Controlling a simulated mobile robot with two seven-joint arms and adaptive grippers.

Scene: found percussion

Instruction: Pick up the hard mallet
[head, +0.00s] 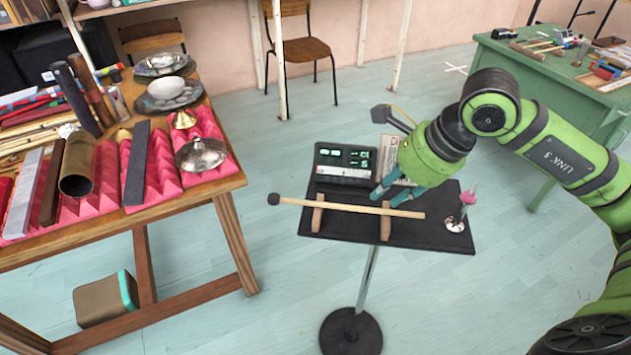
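A mallet (345,208) with a thin pale wooden stick and a small dark round head at its left end lies across two wooden rests (318,214) on a small black stand (350,235). It is the only mallet I can clearly make out on the stand, and I take it for the hard mallet. My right gripper (386,200) is over the stand, close to the stick's right half. Its teal fingers look spread apart, with nothing visible between them. I cannot tell whether they touch the stick. My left gripper is out of view.
A small device with a green display (345,158) stands behind the mallet. A pink-tipped upright item (463,208) stands at the stand's right end. A wooden table (110,230) with pink foam, bars and bowls is left. A green table (540,75) is at back right.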

